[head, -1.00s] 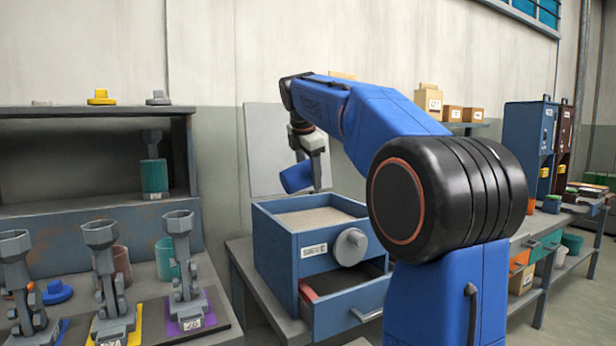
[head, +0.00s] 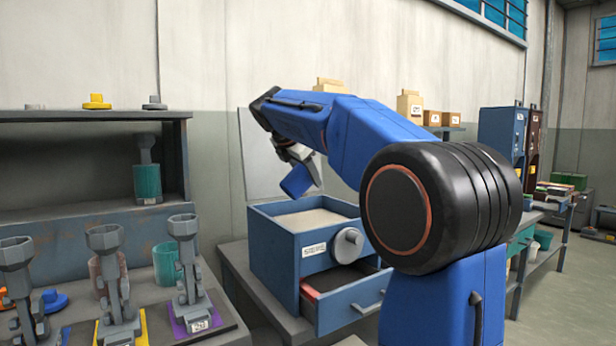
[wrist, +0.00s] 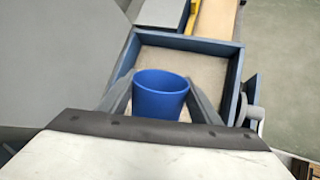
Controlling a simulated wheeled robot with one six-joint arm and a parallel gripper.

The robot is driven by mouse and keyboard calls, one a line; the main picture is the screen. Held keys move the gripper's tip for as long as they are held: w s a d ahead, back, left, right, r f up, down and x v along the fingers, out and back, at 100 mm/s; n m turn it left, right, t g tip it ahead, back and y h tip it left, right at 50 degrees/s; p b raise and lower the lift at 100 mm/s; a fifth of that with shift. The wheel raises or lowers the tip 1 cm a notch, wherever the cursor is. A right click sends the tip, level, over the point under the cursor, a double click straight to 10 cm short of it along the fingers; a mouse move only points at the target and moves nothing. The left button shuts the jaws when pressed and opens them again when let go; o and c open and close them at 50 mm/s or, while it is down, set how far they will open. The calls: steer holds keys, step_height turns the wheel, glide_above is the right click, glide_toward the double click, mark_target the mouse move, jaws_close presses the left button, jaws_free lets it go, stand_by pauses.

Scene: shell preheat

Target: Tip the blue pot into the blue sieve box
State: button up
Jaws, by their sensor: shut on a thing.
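The blue pot (head: 297,181) is tilted above the blue sieve box (head: 273,248). My gripper (head: 309,165) is shut on the pot, and its fingers sit on either side of it in the wrist view (wrist: 160,100). There the pot's mouth shows with a dark blue inside; I cannot see its contents. The sieve box, also in the wrist view (wrist: 240,62), has an open top with a pale, sand-like surface inside. A round grey knob (head: 347,245) and a label are on its front. The drawer (head: 350,308) below is partly open.
A bench on the left holds several grey clamp-like stands (head: 186,270) on coloured bases. A grey panel (head: 268,150) stands behind the sieve box. A shelf (head: 85,115) with a teal cup (head: 147,183) is at the left. Blue cabinets (head: 502,130) stand at the right.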

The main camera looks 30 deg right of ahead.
steer(key=h, duration=0.2)
steer(key=n+h, duration=0.1)
steer(key=h, duration=0.1)
steer(key=shift+a+r, duration=0.15)
steer(key=shift+a, duration=0.2)
steer(key=n+h, duration=0.1)
steer(key=h, duration=0.1)
steer(key=r+t+h, duration=0.1)
steer(key=h, duration=0.2)
steer(key=shift+d+n+t, duration=0.1)
steer(key=shift+n+t, duration=0.2)
steer(key=shift+n, duration=0.1)
